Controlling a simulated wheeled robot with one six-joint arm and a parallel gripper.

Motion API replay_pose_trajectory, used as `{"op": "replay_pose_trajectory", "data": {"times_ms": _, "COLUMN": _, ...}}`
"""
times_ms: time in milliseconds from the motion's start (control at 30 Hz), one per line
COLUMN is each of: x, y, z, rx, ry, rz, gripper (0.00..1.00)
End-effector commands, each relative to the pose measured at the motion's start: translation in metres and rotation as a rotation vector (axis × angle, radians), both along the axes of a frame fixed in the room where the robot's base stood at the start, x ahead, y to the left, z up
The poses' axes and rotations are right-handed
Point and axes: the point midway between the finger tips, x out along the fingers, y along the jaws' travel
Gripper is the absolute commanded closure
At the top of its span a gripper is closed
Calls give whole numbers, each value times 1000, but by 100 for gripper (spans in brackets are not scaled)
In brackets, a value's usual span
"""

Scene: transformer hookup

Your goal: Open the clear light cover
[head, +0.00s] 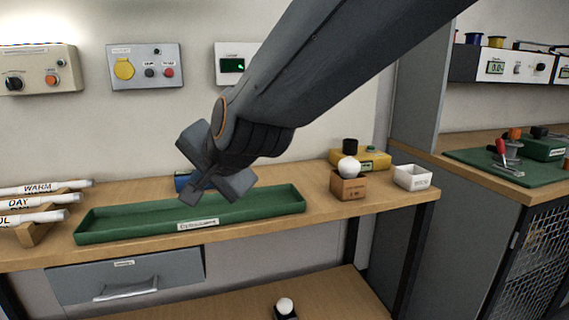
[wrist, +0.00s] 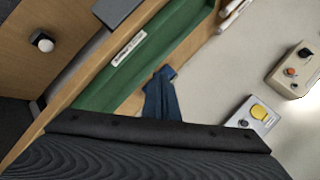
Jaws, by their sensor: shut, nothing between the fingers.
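I cannot pick out a clear light cover in either view; it may be hidden or too small to tell. My gripper (head: 190,197) is shut and empty in the head view. It points down and left in front of the green tray (head: 95,225) on the wooden bench. The tray also shows in the wrist view (wrist: 95,97). A dark blue shape (wrist: 160,95) shows there beyond my dark wrist housing; I cannot tell whether it is my fingers or a bench object. My arm hides part of the wall.
A grey wall box (head: 146,85) has a yellow disc and a red button. A beige box (head: 38,80) hangs left, a white display unit (head: 232,66) right. Labelled white tubes (head: 40,217) lie left. A brown box (head: 347,188) bears a white globe. A white bin (head: 412,177) stands right.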

Motion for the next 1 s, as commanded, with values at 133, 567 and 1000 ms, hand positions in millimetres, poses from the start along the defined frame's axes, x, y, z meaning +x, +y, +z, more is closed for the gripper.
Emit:
{"op": "replay_pose_trajectory", "data": {"times_ms": 133, "x": -29, "y": -82, "z": -57, "rx": -295, "ry": 90, "rz": 140, "gripper": 100}}
{"op": "replay_pose_trajectory", "data": {"times_ms": 567, "x": -149, "y": -244, "z": -135, "rx": -733, "ry": 397, "rz": 562, "gripper": 100}}
{"op": "replay_pose_trajectory", "data": {"times_ms": 1000, "x": -173, "y": -289, "z": -109, "rx": -773, "ry": 497, "rz": 587, "gripper": 100}}
